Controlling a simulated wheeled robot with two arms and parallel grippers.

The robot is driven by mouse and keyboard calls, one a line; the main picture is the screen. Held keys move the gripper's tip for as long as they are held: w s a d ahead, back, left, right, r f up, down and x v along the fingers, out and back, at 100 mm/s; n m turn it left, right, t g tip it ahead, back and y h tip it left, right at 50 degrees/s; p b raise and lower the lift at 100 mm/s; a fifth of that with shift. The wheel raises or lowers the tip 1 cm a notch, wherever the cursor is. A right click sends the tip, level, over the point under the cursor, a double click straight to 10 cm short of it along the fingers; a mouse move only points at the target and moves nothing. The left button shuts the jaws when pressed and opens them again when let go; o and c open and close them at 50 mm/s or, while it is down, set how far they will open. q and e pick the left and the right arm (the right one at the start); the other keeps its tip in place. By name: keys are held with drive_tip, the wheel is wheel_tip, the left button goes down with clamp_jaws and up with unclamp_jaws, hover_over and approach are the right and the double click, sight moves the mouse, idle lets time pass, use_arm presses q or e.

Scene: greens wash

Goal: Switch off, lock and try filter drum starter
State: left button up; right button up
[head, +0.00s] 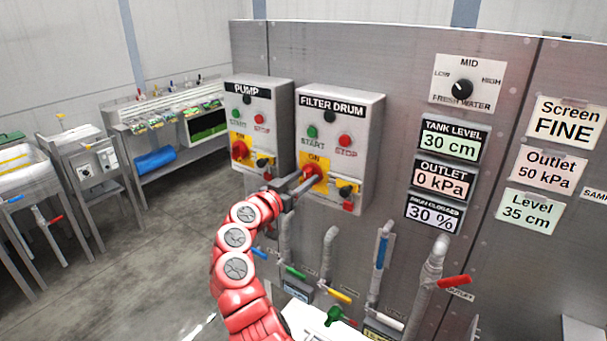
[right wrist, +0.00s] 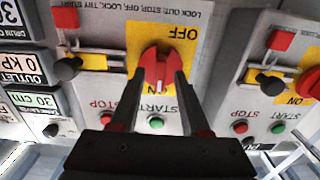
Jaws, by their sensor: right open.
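The filter drum starter (head: 365,115) is a grey box with a green START button (head: 312,131), a red STOP button (head: 345,140) and a yellow ON/OFF plate. Its red rotary handle (right wrist: 152,67) stands upright in the right wrist view, which is upside down, with its white mark toward the ON side. My right gripper (head: 308,181) is at this handle, its open fingers on either side; I cannot tell whether they touch it. A black knob (head: 345,191) and a red padlock-like piece (head: 348,206) sit beside the plate. My left gripper is out of view.
The similar PUMP starter (head: 259,108) stands close on the left. Pipes with coloured valve handles (head: 338,295) run below the boxes. Display plates (head: 449,142) and a fresh water knob (head: 462,88) are to the right. Open floor (head: 150,265) lies left.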

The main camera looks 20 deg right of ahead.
drive_tip(key=shift+w+d, duration=0.15)
clamp_jaws()
idle(0.4)
